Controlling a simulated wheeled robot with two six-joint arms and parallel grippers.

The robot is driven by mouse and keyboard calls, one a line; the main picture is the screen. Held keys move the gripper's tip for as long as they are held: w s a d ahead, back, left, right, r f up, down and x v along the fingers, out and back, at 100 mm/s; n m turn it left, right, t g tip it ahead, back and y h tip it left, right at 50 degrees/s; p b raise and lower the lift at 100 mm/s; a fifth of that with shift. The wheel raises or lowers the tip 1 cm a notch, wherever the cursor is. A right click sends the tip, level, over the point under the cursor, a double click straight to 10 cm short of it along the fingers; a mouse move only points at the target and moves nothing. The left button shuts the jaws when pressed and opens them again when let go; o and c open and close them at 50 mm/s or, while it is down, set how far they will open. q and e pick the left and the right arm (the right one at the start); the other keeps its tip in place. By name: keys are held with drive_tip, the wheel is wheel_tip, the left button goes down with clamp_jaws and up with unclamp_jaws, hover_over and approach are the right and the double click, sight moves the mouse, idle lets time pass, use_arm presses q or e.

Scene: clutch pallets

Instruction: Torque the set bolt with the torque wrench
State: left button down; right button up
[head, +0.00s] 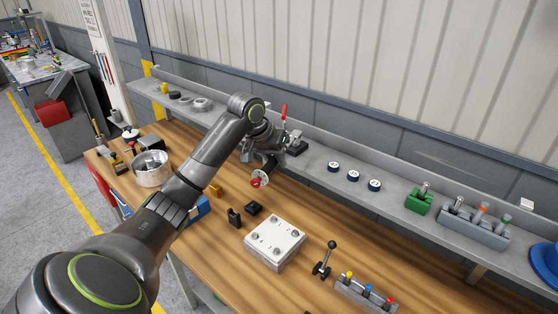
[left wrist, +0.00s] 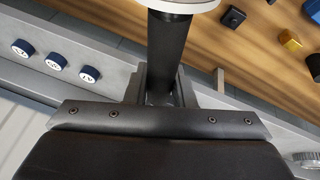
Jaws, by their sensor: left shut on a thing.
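My left gripper (head: 264,162) is over the back of the bench near the shelf. It is shut on a dark cylindrical handle (left wrist: 170,55) with a pale, red-edged disc at its end. The disc (head: 260,179) shows in the head view, with red at its left. I cannot tell for sure whether this is the torque wrench, as the gripper hides part of it. A pale square block (head: 275,242) with several round bolt heads on top sits on the bench; which one is the set bolt is unclear. My right gripper is not in view.
The grey shelf (head: 318,152) behind the bench holds three labelled dark pucks (head: 353,175), a green holder (head: 418,201) and a grey rack (head: 475,229). A metal pot (head: 151,170) stands at left. A black ball-topped lever (head: 325,262) stands right of the block.

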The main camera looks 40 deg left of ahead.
use_arm(q)
drive_tip(key=shift+a+r+m, duration=0.1)
drive_tip(key=shift+a+m, duration=0.25)
drive_tip(key=shift+m, duration=0.05)
drive_tip(key=shift+s+a+m+h, duration=0.1)
drive_tip(key=shift+a+m+h, duration=0.4)
drive_tip(key=shift+a+m, duration=0.45)
drive_tip(key=shift+a, duration=0.1)
drive_tip(key=shift+a+r+m+g+h, duration=0.1)
drive_tip(key=shift+a+m+g+h, duration=0.2)
drive_tip(key=shift+a+m, duration=0.55)
drive_tip(key=shift+a, duration=0.15)
